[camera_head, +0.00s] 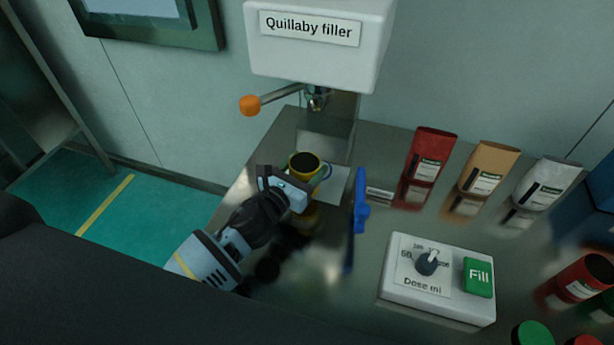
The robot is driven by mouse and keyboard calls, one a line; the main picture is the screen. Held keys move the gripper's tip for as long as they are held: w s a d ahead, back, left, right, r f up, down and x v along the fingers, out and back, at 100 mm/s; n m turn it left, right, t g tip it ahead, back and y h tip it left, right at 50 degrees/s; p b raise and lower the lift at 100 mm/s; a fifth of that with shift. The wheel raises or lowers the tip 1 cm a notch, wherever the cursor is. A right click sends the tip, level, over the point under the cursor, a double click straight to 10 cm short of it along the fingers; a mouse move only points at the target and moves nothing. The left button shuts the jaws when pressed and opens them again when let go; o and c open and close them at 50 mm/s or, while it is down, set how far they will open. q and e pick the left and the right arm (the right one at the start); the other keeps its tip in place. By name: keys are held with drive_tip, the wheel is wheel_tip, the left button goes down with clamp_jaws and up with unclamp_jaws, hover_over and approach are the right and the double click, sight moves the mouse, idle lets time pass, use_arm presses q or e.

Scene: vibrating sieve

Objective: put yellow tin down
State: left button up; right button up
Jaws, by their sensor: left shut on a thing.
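The yellow tin (304,167) is a small open-topped can with a dark inside, upright near the spout of the filler at the left end of the steel counter. My left gripper (311,183) is shut on it from the front, and its jaws hide part of the tin's side. The tin is over or beside a pale square (336,186) on the counter; I cannot tell whether its base touches. My right gripper does not show.
The white filler (318,77) with an orange-knobbed lever (251,105) is behind the tin. A blue tool (361,201) stands to the right, near a control box (438,284) with a dial and green button. Red (431,155), tan (488,168) and white (551,182) bags stand further right.

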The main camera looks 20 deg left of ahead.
sight(312, 170)
use_arm(q)
drive_tip(key=shift+f+b, duration=0.55)
drive_tip(key=shift+f, duration=1.3)
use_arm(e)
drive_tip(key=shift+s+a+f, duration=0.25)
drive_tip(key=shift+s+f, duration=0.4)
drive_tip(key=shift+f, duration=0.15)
use_arm(q)
drive_tip(key=shift+f, duration=0.2)
drive_tip(key=o, duration=1)
drive_tip(key=shift+r, duration=0.1)
